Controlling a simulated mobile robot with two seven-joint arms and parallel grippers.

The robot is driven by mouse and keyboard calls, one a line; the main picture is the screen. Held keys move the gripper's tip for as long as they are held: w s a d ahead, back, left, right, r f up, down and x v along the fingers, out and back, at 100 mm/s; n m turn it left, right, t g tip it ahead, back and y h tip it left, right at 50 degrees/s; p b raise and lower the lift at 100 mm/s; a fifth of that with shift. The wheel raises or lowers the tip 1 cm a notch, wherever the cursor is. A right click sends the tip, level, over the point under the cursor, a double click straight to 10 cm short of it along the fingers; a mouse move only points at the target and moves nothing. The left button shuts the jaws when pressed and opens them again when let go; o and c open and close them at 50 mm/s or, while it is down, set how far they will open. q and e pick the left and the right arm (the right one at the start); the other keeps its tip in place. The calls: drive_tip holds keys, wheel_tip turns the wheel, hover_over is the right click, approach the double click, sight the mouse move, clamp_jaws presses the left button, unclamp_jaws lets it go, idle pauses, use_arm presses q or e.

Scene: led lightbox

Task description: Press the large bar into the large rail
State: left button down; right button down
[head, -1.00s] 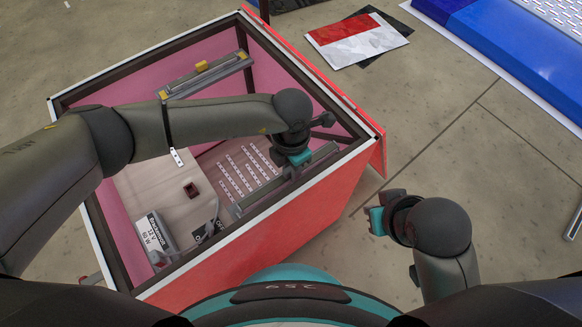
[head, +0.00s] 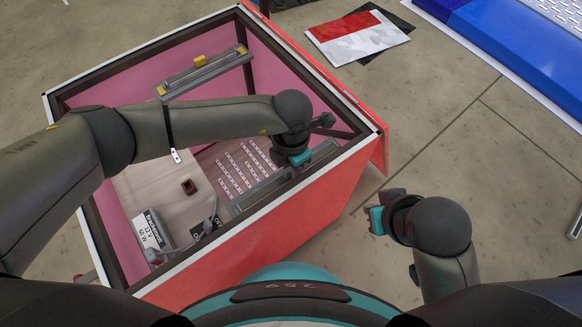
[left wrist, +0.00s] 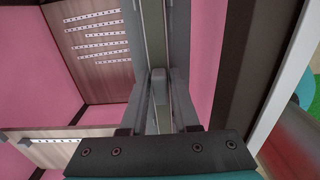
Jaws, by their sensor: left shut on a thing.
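My left gripper (head: 291,170) reaches down into the open lightbox (head: 330,212) at its near right wall. In the left wrist view, the left gripper (left wrist: 158,85) has its two fingers closed on a small grey block on the long grey large bar (left wrist: 153,22). The bar lies along the grey large rail (left wrist: 180,45) there. How deep the bar sits in it cannot be seen. In the head view the long grey rail (head: 250,200) runs along that wall, partly hidden by the gripper. My right gripper (head: 378,220) is outside the box; its fingers are unclear.
A grey rail with yellow clips (head: 203,75) is on the far wall. A red and white sheet (head: 356,38) and a blue object (head: 505,50) lie on the floor.

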use_arm(q)
drive_tip(key=shift+f, duration=0.35)
drive_tip(key=c, duration=0.6)
unclamp_jaws()
drive_tip(key=shift+r, duration=0.1)
wheel_tip(320, 180, up, 8)
drive_tip(key=p, duration=0.6)
drive_tip(key=shift+p, duration=0.35)
